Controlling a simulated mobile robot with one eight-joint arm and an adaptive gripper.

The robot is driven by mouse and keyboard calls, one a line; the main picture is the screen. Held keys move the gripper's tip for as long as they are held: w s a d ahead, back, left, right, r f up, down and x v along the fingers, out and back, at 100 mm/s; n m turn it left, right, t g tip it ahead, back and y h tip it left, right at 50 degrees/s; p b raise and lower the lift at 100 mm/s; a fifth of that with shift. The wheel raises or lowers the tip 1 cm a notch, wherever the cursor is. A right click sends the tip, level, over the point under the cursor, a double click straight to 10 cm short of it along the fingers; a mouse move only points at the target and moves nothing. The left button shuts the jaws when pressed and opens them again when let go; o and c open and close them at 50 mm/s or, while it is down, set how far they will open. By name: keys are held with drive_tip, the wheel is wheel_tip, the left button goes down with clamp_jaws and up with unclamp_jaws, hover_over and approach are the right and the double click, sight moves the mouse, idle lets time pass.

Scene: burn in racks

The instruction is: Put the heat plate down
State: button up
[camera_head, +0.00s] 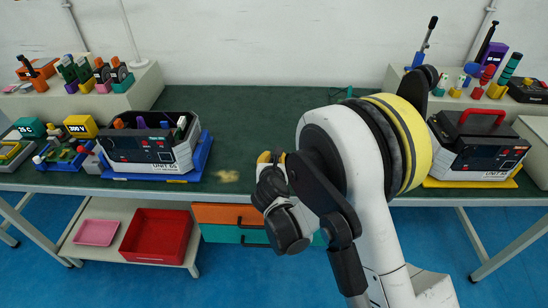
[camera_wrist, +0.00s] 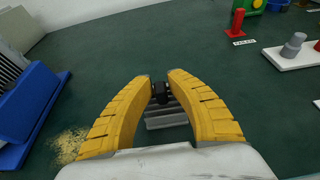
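In the wrist view, the heat plate (camera_wrist: 166,120) is a grey ridged metal piece with a black knob (camera_wrist: 160,92). The knob sits between the yellow fingers of my gripper (camera_wrist: 161,80), which are closed in around it. The ridged part shows below the knob, between the fingers. The dark green bench top (camera_wrist: 215,75) lies beneath; I cannot tell whether the plate touches it. In the head view, my gripper (camera_head: 270,158) is over the front middle of the bench, and the heat plate is hidden behind my gripper and arm.
An open-topped unit (camera_head: 150,145) stands on a blue tray (camera_head: 203,155) at left, near a tan granular patch (camera_head: 228,175). The bench middle (camera_head: 260,110) is clear. A red post (camera_wrist: 236,23) shows in the wrist view.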

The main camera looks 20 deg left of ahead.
drive_tip(key=shift+o, duration=0.4)
drive_tip(key=shift+r+p, duration=0.3)
drive_tip(key=v, duration=1.2)
drive_tip(key=shift+f, duration=0.15)
